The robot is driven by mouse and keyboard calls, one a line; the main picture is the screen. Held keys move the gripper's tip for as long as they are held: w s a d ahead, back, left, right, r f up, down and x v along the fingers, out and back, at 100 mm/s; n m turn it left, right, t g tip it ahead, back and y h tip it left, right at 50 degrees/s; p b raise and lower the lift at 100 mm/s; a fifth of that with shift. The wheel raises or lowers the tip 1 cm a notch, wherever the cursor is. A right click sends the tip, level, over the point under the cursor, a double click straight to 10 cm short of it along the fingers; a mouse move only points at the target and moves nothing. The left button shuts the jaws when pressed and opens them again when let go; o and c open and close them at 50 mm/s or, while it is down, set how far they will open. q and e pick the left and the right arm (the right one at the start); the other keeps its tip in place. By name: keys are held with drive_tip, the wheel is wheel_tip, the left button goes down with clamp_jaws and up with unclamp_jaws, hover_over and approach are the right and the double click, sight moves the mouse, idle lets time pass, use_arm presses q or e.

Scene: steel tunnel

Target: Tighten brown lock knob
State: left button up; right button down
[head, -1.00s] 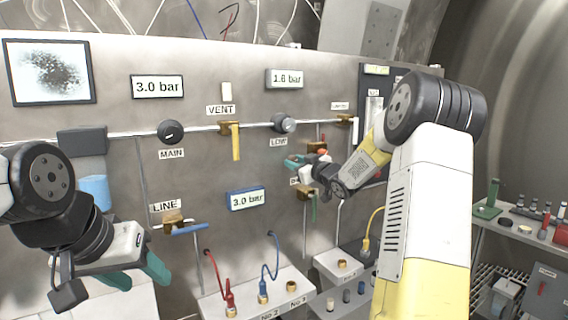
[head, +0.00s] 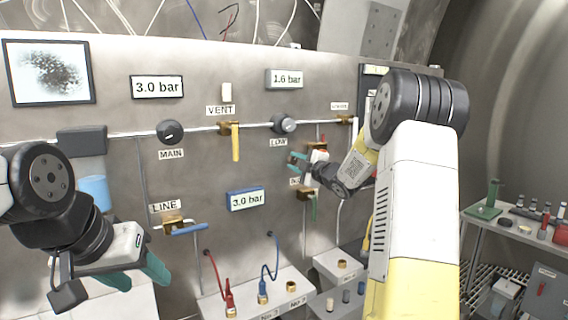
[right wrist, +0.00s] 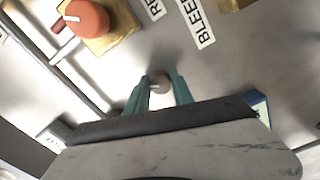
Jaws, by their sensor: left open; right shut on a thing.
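A small round grey-brown knob (right wrist: 159,83) with a pale mark stands on the steel panel in the right wrist view. I take it for the brown lock knob. My right gripper (right wrist: 158,91) is shut on it, with one green fingertip on each side. In the head view my right gripper (head: 296,162) is at the panel below the LOW gauge knob, and the held knob is hidden there. My left gripper (head: 137,272) is open and empty at the lower left, away from the panel fittings.
An orange-red knob (right wrist: 86,17) on a brass block lies close by, upper left in the right wrist view, near the BLEED label (right wrist: 198,25). A yellow VENT handle (head: 235,142) and a blue LINE handle (head: 189,229) stick out from the panel.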

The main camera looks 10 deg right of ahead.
drive_tip(key=n, duration=0.5)
drive_tip(key=shift+n, duration=0.4)
idle(0.4)
drive_tip(key=c, duration=1.1)
unclamp_jaws()
drive_tip(key=v, duration=0.8)
drive_tip(key=shift+r, duration=0.15)
